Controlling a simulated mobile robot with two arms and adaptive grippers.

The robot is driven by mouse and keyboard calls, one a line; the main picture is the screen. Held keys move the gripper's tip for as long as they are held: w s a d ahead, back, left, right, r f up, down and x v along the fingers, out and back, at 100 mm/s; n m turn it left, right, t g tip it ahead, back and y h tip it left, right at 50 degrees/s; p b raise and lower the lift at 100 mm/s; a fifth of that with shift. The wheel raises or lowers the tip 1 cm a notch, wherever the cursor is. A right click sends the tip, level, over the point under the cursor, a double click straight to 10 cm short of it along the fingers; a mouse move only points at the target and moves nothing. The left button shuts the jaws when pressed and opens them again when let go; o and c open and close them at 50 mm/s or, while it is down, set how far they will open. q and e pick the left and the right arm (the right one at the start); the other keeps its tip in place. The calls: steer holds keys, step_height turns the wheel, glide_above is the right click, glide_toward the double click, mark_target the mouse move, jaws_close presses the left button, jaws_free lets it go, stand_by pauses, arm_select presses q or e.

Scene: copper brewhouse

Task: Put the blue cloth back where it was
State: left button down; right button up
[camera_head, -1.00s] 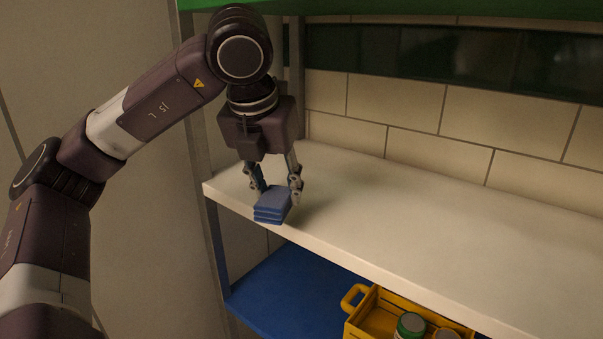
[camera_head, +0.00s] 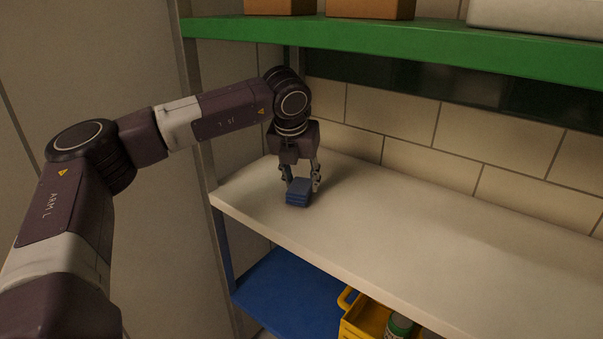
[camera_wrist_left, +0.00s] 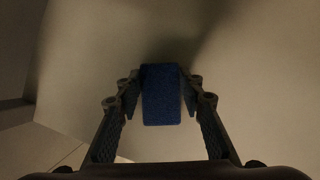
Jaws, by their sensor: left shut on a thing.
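The blue cloth (camera_head: 299,193) is a small folded stack at the left part of the cream shelf (camera_head: 400,250). My left gripper (camera_head: 302,184) points down over the shelf and is shut on the cloth. In the left wrist view the cloth (camera_wrist_left: 161,95) sits between the two fingertips (camera_wrist_left: 161,82), over the pale shelf surface. I cannot tell whether the cloth touches the shelf or hangs just above it. My right gripper is not in view.
A green shelf (camera_head: 400,40) with brown boxes (camera_head: 370,8) is above. A blue shelf (camera_head: 285,290) below holds a yellow crate (camera_head: 362,320) with a green-lidded jar (camera_head: 399,325). A metal post (camera_head: 212,180) stands at the left. The cream shelf is clear to the right.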

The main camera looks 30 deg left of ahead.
arm_select(q)
steer(key=shift+f, duration=0.2)
steer(key=shift+f, duration=0.1)
steer(key=shift+f+b, duration=0.15)
steer(key=shift+b, duration=0.15)
steer(key=c, duration=1.3)
jaws_free()
